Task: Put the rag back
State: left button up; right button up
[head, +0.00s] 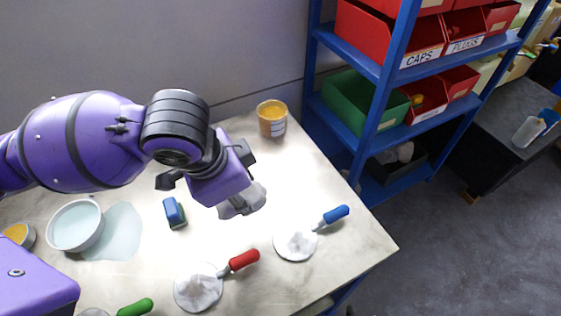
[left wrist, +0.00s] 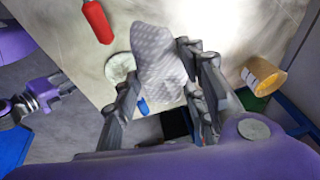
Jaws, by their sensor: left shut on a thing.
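A grey patterned rag (left wrist: 160,60) hangs between the fingers of my left gripper (left wrist: 165,85) in the left wrist view. My left gripper is shut on it. In the head view the grey rag (head: 250,197) shows below my left gripper (head: 238,190), over the right middle of the pale table (head: 345,250). I cannot tell whether the rag touches the table top. At the left of the left wrist view is what looks like my right gripper (left wrist: 42,97), small and dark; its jaw state is unclear.
A blue sponge (head: 174,212), a white bowl (head: 76,226) beside a pale blue patch (head: 118,235), and an orange-yellow tub (head: 272,118) are on the table. White discs with red (head: 243,260) and blue (head: 336,214) handled tools lie in front. A blue shelf rack (head: 385,70) with bins stands right.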

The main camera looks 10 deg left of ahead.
pick_arm(q)
jog(key=w+f+b, duration=0.3)
jog(key=f, duration=0.1)
jog(key=shift+w+a, duration=0.15)
jog(key=shift+a, duration=0.2)
jog(key=w+f+b, duration=0.1)
jog(key=w+b, duration=0.1)
jog(key=w+a+f+b, duration=0.1)
jog(key=w+f+b, duration=0.1)
jog(key=w, duration=0.1)
jog(key=w+f+b, duration=0.1)
jog(key=w+b, duration=0.1)
jog(key=shift+w+a+f+b, duration=0.3)
jog(key=shift+w+f, duration=0.05)
jog(key=shift+w, duration=0.05)
jog(key=shift+w+f, duration=0.3)
jog(key=shift+f, duration=0.1)
jog(key=f, duration=0.3)
jog(key=shift+w+a+f+b, duration=0.15)
jog(key=shift+w+f+b, duration=0.15)
jog(key=shift+b, duration=0.1)
pick_arm(e)
notch_tip(320, 180, down, 11)
jog(key=s+d+g, duration=0.1)
jog(key=s, duration=0.1)
jog(key=shift+s+d, duration=0.15)
jog(key=shift+s, duration=0.25)
pick_arm(q)
jog(key=shift+s, duration=0.1)
